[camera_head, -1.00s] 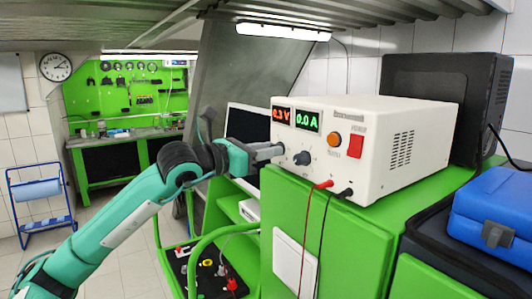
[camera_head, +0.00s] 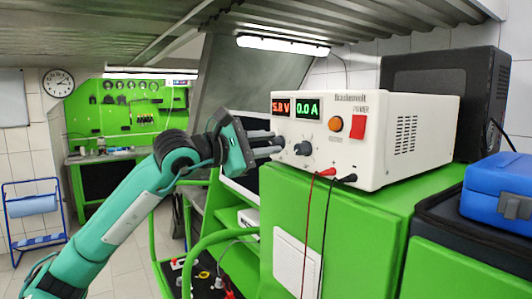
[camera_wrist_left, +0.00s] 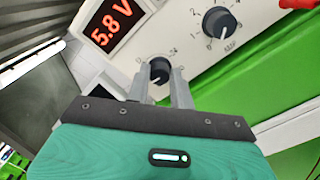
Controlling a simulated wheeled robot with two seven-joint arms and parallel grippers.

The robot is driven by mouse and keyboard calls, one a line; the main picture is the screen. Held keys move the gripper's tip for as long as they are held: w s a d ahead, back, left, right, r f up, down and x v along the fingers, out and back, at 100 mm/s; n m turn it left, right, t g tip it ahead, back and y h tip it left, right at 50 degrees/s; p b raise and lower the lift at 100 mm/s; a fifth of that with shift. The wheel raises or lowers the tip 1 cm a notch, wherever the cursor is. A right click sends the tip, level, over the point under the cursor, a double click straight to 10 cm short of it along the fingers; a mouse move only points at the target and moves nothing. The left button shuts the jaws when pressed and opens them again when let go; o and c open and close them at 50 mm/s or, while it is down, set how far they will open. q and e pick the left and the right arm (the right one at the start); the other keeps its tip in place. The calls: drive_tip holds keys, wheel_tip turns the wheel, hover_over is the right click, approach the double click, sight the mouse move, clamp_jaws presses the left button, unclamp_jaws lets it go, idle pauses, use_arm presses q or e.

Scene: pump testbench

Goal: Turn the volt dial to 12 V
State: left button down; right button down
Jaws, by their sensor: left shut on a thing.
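The white power supply (camera_head: 385,120) stands on a green cabinet, its front facing me. The green amp display (camera_head: 307,107) reads 0.0 A. My left gripper (camera_head: 277,146) reaches the panel from the left, shut on the black volt dial (camera_wrist_left: 159,69), which sits between the two fingertips in the wrist view. In the head view the fingers largely hide this dial. My right gripper is not in view.
A second black dial, the amp dial (camera_head: 303,148), sits just right of my fingers. An orange button (camera_head: 335,124) and red power switch (camera_head: 357,126) are farther right. Red and black leads (camera_head: 327,173) hang from the lower front. A blue case (camera_head: 500,190) stands right.

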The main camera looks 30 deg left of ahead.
use_arm(q)
drive_tip(key=m+b, duration=0.2)
drive_tip(key=m, duration=0.3)
drive_tip(key=shift+f+m, duration=0.15)
drive_tip(key=shift+m, duration=0.15)
drive_tip(key=m+b, duration=0.1)
drive_tip(key=m, duration=0.4)
drive_tip(key=shift+m, duration=0.3)
drive_tip(key=c, duration=1.2)
unclamp_jaws()
drive_tip(key=shift+c, duration=0.2)
